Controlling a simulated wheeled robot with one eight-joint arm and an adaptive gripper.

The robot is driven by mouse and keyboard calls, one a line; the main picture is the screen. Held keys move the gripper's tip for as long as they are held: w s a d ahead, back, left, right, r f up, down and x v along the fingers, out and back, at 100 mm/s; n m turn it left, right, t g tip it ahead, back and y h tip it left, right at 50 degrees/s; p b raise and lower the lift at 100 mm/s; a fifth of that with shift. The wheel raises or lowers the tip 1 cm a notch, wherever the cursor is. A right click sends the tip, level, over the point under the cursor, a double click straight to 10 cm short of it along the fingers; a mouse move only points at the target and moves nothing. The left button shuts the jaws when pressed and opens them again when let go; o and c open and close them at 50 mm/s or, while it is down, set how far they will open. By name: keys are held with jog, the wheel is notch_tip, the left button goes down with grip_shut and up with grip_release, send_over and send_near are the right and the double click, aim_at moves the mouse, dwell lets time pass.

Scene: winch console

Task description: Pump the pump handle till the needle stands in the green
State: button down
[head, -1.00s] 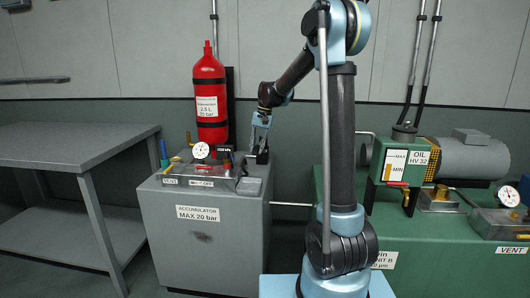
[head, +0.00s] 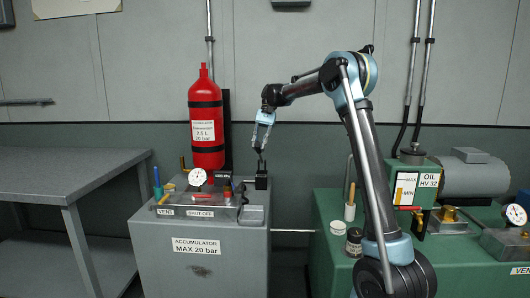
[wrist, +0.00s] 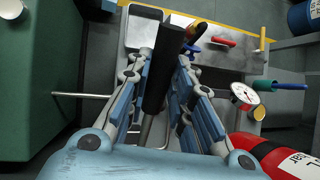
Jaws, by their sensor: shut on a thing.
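The pump handle has a black grip (wrist: 160,75), which lies between the fingers of my gripper (wrist: 167,62) in the wrist view. In the head view my gripper (head: 261,143) is shut on the handle's upper end, above the dark pump block (head: 261,180) at the right of the grey accumulator console (head: 150,240). The round white gauge (head: 197,177) stands on the console left of the handle. It also shows in the wrist view (wrist: 243,97). Its needle is too small to read against the coloured marks.
A red accumulator bottle (head: 206,125) stands behind the console. Small valves, including a red lever (head: 201,195), sit near the gauge. A grey bench (head: 70,175) is at the left. The green oil unit (head: 315,235) is at the right, with another gauge (head: 516,214).

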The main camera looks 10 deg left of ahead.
jog(key=shift+w+r, duration=0.3)
jog(key=c, duration=1.4)
grip_release()
jog(key=shift+r, duration=0.1)
notch_tip(320, 180, up, 10)
jog(key=shift+f, duration=0.15)
